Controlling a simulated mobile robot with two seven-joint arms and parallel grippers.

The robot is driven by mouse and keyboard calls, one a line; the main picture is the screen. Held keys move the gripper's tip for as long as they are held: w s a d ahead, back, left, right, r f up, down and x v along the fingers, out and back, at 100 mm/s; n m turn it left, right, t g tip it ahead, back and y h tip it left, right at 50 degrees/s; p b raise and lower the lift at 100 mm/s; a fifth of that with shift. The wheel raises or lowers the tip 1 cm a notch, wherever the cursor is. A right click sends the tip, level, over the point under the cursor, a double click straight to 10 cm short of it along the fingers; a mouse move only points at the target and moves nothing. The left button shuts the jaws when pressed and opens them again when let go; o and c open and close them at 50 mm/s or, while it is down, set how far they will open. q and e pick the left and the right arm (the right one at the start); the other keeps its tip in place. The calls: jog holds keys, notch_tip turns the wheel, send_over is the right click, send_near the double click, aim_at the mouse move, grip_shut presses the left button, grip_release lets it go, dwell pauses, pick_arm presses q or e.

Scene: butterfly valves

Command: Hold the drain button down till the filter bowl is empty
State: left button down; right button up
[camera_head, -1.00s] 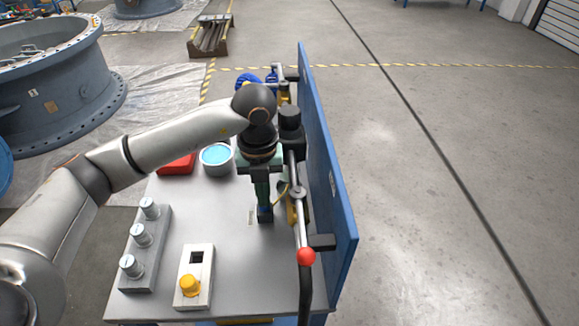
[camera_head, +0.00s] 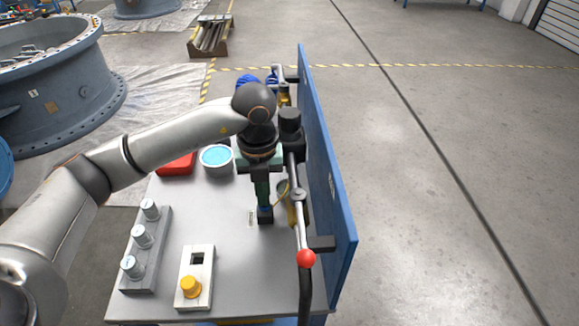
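My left arm reaches in from the left over the bench, and my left gripper (camera_head: 264,215) points down beside the pipework on the blue panel. Its fingers look close together, with a small dark blue piece at their tips; I cannot tell whether they grip anything. The filter bowl and the drain button are not clearly visible; the gripper and wrist cover that part of the pipework. A cup with light blue liquid (camera_head: 216,156) stands on the bench behind the arm. My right gripper is not in view.
The blue panel (camera_head: 330,190) rises along the bench's right edge. A pipe with a red ball-ended lever (camera_head: 306,258) stands in front of it. A grey block with three capped cylinders (camera_head: 145,248), a white block with a yellow knob (camera_head: 193,280) and a red item (camera_head: 177,165) are on the bench.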

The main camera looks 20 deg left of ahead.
pick_arm(q)
jog(key=shift+r+p, duration=2.1)
jog(key=shift+r, duration=1.15)
